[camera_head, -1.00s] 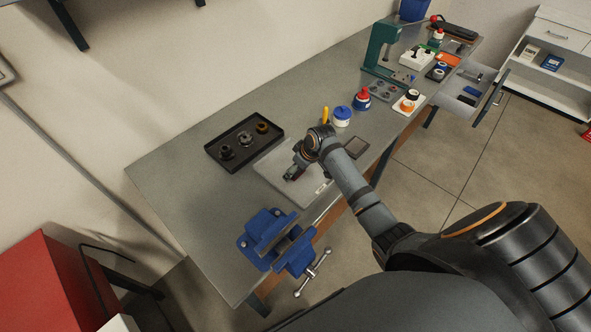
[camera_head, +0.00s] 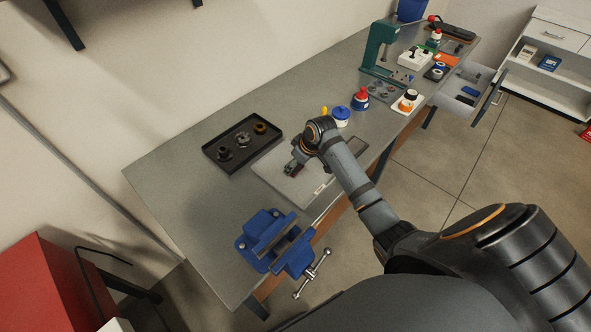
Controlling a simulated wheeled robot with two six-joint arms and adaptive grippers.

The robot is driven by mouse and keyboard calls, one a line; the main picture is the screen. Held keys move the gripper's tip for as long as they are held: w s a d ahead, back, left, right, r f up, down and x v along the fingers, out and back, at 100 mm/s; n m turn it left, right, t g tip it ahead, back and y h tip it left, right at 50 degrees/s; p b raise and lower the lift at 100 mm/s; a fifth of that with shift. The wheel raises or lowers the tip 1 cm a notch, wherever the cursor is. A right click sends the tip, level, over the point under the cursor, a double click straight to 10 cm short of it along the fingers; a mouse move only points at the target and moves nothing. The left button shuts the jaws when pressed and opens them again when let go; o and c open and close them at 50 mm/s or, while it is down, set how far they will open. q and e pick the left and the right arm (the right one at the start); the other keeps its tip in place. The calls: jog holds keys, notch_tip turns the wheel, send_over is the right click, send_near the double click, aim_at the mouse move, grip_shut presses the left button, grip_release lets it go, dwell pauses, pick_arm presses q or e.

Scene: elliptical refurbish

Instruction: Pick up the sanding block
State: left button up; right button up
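My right arm reaches in from the right over the workbench, and its gripper (camera_head: 292,169) points down over a pale grey flat mat (camera_head: 282,188). The fingertips are small and dark, and I cannot tell whether they are open or shut, or whether the small dark greenish shape there is part of the gripper or something held. I cannot clearly pick out a sanding block. My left gripper is not in view.
A black tray (camera_head: 213,158) with several round parts lies behind the mat. A blue vise (camera_head: 262,232) is at the front edge. Blue and red-capped containers (camera_head: 341,114) and a green press (camera_head: 375,48) stand to the right. The bench's left end is clear.

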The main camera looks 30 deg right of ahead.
jog(key=shift+o, duration=0.2)
jog(key=s+d+r+b, duration=0.1)
jog(key=s+d+r, duration=0.1)
jog(key=d+r, duration=0.3)
jog(key=shift+d+r+b, duration=0.25)
jog(key=shift+r+b, duration=0.05)
jog(key=shift+r, duration=0.5)
jog(key=s+d+r, duration=0.1)
jog(key=d, duration=0.1)
jog(key=d+r+b, duration=0.1)
jog(key=d, duration=0.1)
jog(key=s+d+r, duration=0.1)
jog(key=d, duration=0.1)
jog(key=shift+s, duration=0.35)
jog(key=shift+c, duration=0.2)
jog(key=shift+s+d+r, duration=0.35)
jog(key=shift+d+r, duration=0.1)
jog(key=shift+d, duration=0.25)
jog(key=shift+f, duration=0.1)
